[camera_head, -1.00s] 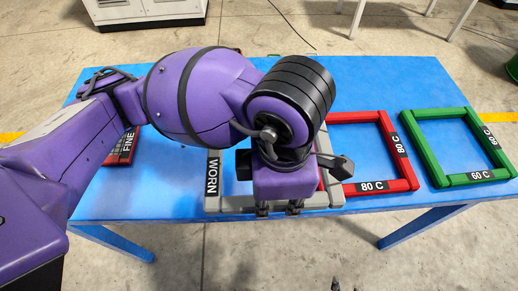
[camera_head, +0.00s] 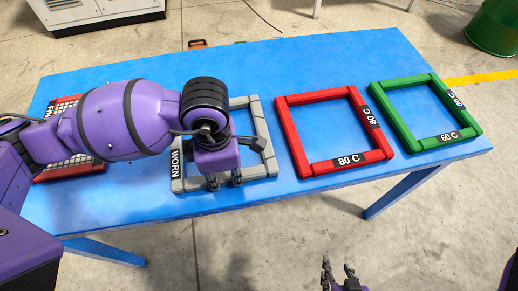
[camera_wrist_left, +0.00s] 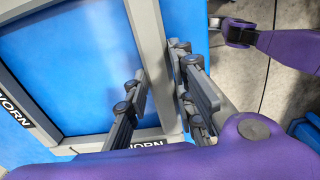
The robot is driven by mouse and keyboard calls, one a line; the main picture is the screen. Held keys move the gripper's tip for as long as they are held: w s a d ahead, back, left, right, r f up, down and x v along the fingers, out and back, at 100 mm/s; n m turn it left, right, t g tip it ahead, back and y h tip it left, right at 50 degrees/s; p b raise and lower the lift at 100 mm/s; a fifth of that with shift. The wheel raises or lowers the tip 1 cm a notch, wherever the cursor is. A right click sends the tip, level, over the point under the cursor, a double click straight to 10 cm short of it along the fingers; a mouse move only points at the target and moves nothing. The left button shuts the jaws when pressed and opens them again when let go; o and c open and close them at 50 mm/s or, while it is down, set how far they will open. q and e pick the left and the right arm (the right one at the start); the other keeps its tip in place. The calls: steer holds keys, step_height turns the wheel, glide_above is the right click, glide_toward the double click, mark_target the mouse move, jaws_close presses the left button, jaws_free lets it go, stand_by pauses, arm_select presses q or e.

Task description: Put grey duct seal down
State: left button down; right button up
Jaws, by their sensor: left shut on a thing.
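The grey duct seal (camera_head: 262,122) is a square grey frame with black WORN labels, at the middle left of the blue table. It seems to lie flat; a small gap beneath it cannot be ruled out. My left gripper (camera_head: 224,180) is shut on its near bar. In the left wrist view, the fingers (camera_wrist_left: 160,72) stand on both sides of a grey bar (camera_wrist_left: 148,28). My left arm hides part of the seal in the head view. My right gripper (camera_head: 338,274) is empty, fingers apart, in front of the table.
A red frame (camera_head: 289,137) labelled 80 C lies just right of the grey seal, and a green frame (camera_head: 385,118) labelled 60 C lies further right. A red-edged mesh screen (camera_head: 70,172) lies at the left, partly behind my arm. The blue table (camera_head: 320,200) has bare strips along its edges.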

arm_select(q)
steer(key=c, duration=1.5)
jaws_free()
step_height(320, 180, up, 12)
steer(key=shift+s, duration=0.1)
